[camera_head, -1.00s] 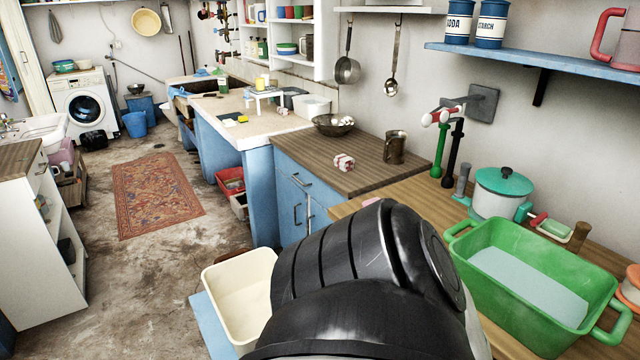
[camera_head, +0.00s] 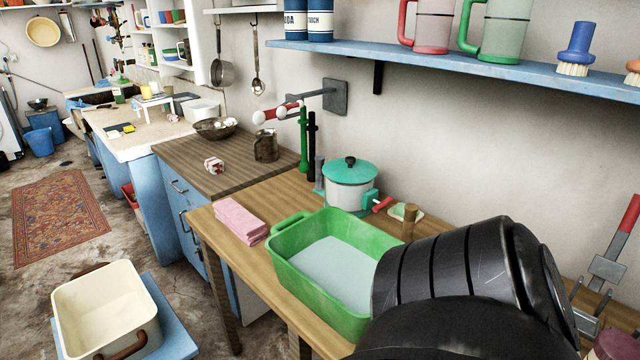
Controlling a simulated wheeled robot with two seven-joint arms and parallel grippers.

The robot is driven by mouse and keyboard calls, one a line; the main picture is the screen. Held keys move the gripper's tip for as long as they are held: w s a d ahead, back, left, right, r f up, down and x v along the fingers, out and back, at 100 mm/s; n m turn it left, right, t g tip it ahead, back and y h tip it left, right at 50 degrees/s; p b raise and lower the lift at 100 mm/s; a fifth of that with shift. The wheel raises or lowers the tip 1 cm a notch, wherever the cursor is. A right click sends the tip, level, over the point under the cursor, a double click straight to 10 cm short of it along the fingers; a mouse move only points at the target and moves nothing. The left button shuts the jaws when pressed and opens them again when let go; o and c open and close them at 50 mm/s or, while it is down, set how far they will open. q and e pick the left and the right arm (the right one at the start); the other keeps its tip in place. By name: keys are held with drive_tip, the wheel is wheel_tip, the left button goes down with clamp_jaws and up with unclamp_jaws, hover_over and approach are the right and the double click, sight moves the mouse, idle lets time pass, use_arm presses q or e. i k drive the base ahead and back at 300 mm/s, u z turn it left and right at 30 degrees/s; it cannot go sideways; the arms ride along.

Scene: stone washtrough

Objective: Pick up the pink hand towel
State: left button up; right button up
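The pink hand towel (camera_head: 241,220) lies folded on the wooden counter (camera_head: 284,191), near its front left edge, just left of the green basin. Nothing covers it. A large black part of my own arm fills the lower right of the view and hides the right side of the basin. Neither of my grippers shows, so no fingertips are near the towel in this view.
The green basin (camera_head: 290,263) with pale water stands beside the towel. Behind are a teal-lidded pot (camera_head: 350,185) and upright green and black levers (camera_head: 304,140). A cream tub (camera_head: 105,312) sits lower left. A blue shelf (camera_head: 440,62) overhangs the counter.

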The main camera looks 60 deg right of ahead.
sight(252, 231)
drive_tip(key=z, duration=0.85)
drive_tip(key=i, duration=1)
drive_tip(key=u, duration=0.05)
